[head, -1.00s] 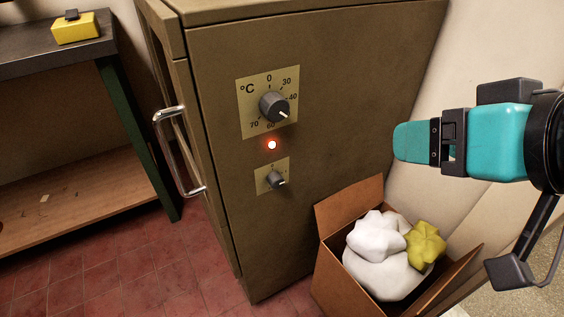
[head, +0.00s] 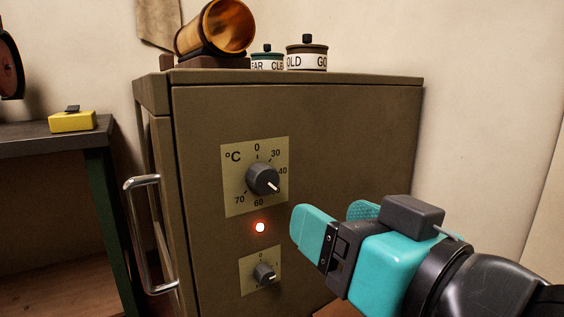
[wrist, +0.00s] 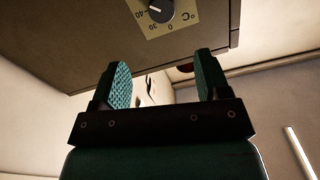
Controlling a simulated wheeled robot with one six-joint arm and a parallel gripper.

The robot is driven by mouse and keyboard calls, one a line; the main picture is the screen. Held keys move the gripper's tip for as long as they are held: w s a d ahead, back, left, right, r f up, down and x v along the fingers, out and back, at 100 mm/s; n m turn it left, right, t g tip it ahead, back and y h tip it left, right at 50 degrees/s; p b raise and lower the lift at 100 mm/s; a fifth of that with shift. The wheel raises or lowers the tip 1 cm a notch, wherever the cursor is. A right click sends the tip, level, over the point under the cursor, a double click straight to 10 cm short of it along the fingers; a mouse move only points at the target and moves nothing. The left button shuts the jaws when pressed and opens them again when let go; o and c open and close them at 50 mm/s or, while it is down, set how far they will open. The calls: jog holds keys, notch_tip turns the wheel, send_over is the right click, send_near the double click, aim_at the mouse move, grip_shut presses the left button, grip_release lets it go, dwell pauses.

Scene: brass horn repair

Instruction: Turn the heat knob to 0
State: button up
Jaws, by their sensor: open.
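The heat knob (head: 263,179) is a dark round knob on a brass-coloured °C plate (head: 232,203) on the side of a brown cabinet. Its white pointer line points to the lower right, just past the 40 mark; 0 is at the top. The knob also shows at the top of the wrist view (wrist: 160,10), upside down. My gripper (head: 335,222), with teal fingers, is open and empty, to the right of and below the knob and apart from it. In the wrist view the knob lies beyond the two fingers.
A red lamp (head: 260,227) glows below the plate, above a smaller knob (head: 264,273). A metal handle (head: 141,235) sticks out at the left. A brass horn bell (head: 229,27) and two labelled tins (head: 307,57) stand on the cabinet. A yellow box (head: 73,121) sits on the bench.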

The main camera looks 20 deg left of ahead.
aim_at(268, 181)
jog(key=p+x, duration=1.2)
jog(key=p, duration=0.1)
jog(key=shift+w+a+r, duration=0.1)
jog(key=shift+a+r, duration=0.05)
jog(key=shift+a, duration=0.2)
jog(key=shift+w+a+f+p, duration=0.2)
jog(key=shift+w+a+p, duration=0.05)
jog(key=shift+a+p, duration=0.1)
jog(key=c, duration=0.9)
